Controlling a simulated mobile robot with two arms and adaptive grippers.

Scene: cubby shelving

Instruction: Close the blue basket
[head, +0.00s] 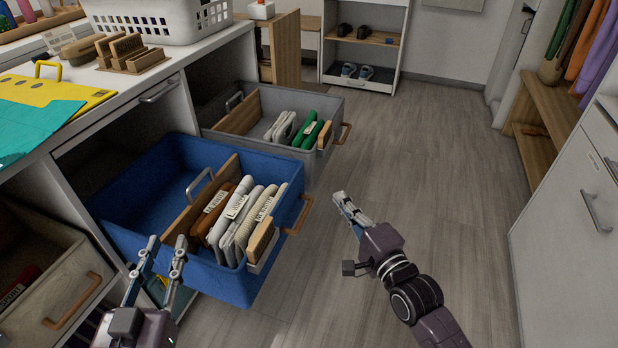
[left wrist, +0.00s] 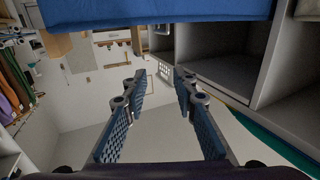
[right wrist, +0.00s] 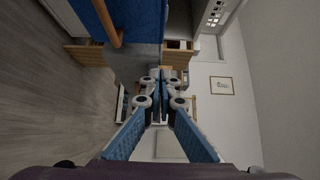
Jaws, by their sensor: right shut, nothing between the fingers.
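The blue basket (head: 240,284) is pulled out of the shelving unit like an open drawer. It holds a wooden divider, several labelled brown and white items and a metal handle, with a wooden handle (head: 299,215) on its right end. My left gripper (head: 166,248) is open and empty in front of the basket's near side. Part of the blue basket (left wrist: 150,10) also shows at the top of the left wrist view. My right gripper (head: 343,202) is shut and empty, over the floor to the right of the wooden handle, apart from it. The right wrist view shows the basket (right wrist: 140,18) and its handle at the top.
A grey basket (head: 329,109) also stands pulled out behind the blue one. A beige basket (head: 38,276) is at lower left. The counter (head: 200,52) above carries a white laundry basket (head: 158,18). The wooden floor (head: 440,150) to the right is clear up to a white cabinet (head: 570,230).

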